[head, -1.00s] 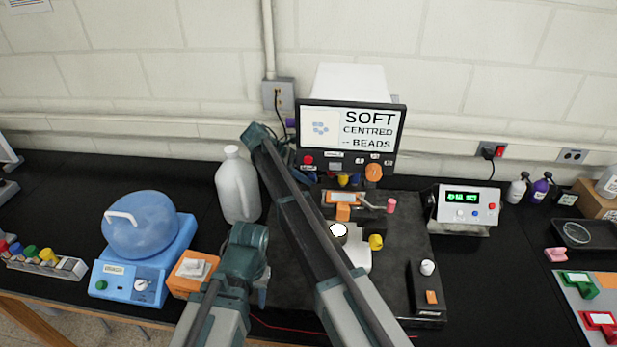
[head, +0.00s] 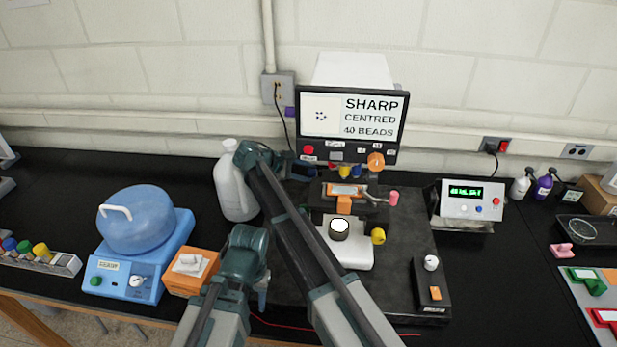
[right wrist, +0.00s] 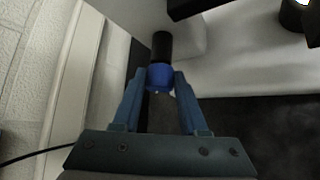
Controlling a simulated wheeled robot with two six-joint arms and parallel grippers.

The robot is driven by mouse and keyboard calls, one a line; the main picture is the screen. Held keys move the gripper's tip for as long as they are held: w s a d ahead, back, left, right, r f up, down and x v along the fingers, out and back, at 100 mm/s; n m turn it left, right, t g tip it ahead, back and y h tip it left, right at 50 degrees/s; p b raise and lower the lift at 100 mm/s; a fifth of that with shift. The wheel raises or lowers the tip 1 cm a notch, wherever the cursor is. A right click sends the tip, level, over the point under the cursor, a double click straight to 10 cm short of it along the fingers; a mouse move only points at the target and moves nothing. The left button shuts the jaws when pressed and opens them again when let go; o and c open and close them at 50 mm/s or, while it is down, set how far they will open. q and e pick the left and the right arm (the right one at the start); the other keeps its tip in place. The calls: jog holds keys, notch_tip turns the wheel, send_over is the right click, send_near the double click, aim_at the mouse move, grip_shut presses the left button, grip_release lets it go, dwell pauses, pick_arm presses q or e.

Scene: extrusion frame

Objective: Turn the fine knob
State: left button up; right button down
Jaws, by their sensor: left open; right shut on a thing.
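The fine knob (right wrist: 160,77) appears in the right wrist view as a blue cap at the end of a black shaft. My right gripper (right wrist: 160,88) is shut on this blue knob, a finger on each side. In the head view my right arm reaches to the left side of the microscope, and its fingertips are hard to make out there. The microscope's screen (head: 352,117) reads "SHARP CENTRED 40 BEADS". The microscope stage (head: 345,190) carries an orange-framed slide. My left gripper (head: 262,294) is open and empty, low in front of the bench plate.
A yellow knob (head: 378,236) and a pink-ended lever (head: 393,198) are on the microscope's right. A white jug (head: 235,190) stands close left of my right arm. A blue centrifuge (head: 140,245) and an orange box (head: 190,272) are further left. A display unit (head: 468,202) stands right.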

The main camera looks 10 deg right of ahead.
pick_arm(q)
notch_tip(320, 180, down, 3)
jog(key=shift+b, duration=1.2)
pick_arm(e)
jog(key=shift+s+a+f+m+t+h, duration=0.1)
jog(key=shift+f+m+t+h, duration=0.15)
jog(key=shift+t, duration=0.2)
jog(key=shift+s+f+m+t+h, duration=0.1)
jog(key=shift+m+t+h, duration=0.05)
jog(key=shift+m+t, duration=0.25)
pick_arm(q)
jog(key=shift+f+b, duration=0.45)
jog(key=shift+f, duration=0.05)
pick_arm(e)
jog(key=shift+r+m+t, duration=0.1)
jog(key=shift+m+t, duration=0.15)
jog(key=shift+t, duration=0.1)
jog(key=shift+h, duration=0.3)
jog(key=shift+c, duration=2.2)
grip_release()
jog(key=shift+r, duration=0.1)
